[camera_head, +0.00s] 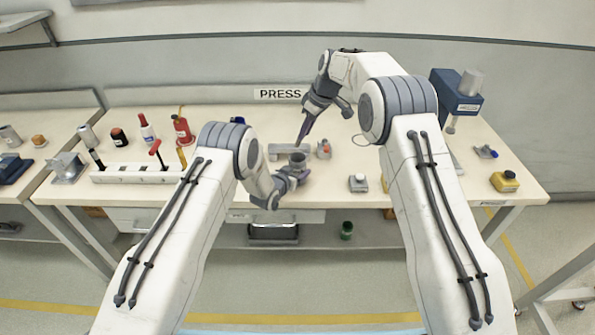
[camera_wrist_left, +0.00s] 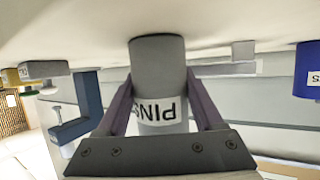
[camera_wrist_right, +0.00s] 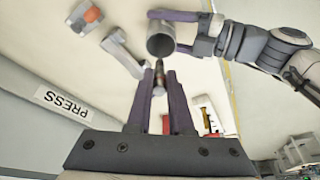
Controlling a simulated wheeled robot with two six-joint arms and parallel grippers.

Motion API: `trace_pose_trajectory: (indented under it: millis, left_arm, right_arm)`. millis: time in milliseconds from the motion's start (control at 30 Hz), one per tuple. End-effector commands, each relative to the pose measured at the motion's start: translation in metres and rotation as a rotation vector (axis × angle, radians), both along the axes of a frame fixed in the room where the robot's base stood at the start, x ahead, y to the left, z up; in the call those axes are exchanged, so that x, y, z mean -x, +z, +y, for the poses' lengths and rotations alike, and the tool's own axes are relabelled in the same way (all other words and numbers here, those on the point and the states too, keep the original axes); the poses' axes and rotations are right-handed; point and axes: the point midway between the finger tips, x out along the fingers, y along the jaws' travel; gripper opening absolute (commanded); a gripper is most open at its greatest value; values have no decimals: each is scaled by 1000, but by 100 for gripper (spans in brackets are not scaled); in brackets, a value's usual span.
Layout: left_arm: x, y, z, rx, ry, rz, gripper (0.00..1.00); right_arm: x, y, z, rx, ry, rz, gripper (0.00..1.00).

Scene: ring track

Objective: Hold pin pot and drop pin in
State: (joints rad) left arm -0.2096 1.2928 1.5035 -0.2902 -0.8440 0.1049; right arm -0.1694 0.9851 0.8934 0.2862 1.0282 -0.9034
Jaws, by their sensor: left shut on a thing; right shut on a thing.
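The pin pot (camera_head: 298,158) is a grey cylinder with an open top. My left gripper (camera_head: 293,171) is shut around it near the front middle of the bench; in the left wrist view the pot (camera_wrist_left: 158,65) carries a white PINS label between the two fingers. My right gripper (camera_head: 302,138) points down above the pot from behind. In the right wrist view the right fingers (camera_wrist_right: 159,75) are shut on a slim dark pin (camera_wrist_right: 160,76). The pot's dark mouth (camera_wrist_right: 161,44) shows just beyond the pin's far end. The pin's exact height above the rim cannot be told.
A blue press (camera_head: 455,97) stands at the back right. A white tool rack (camera_head: 135,174) stands on the left. A small grey block (camera_head: 358,183) sits near the front edge.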

Motion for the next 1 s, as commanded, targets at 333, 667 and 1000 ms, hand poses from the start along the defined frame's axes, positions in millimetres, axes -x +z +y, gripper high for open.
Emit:
trace_pose_trajectory:
  millis: [333, 667, 1000]
  left_arm:
    - [0, 0, 0, 0, 0, 0, 15]
    - [0, 0, 0, 0, 0, 0, 15]
    - [0, 0, 0, 0, 0, 0, 15]
  right_arm:
    - [0, -25, 0, 0, 1, 2, 0]
    - [0, -45, 0, -1, 0, 1, 0]
    - [0, -47, 0, 0, 0, 0, 27]
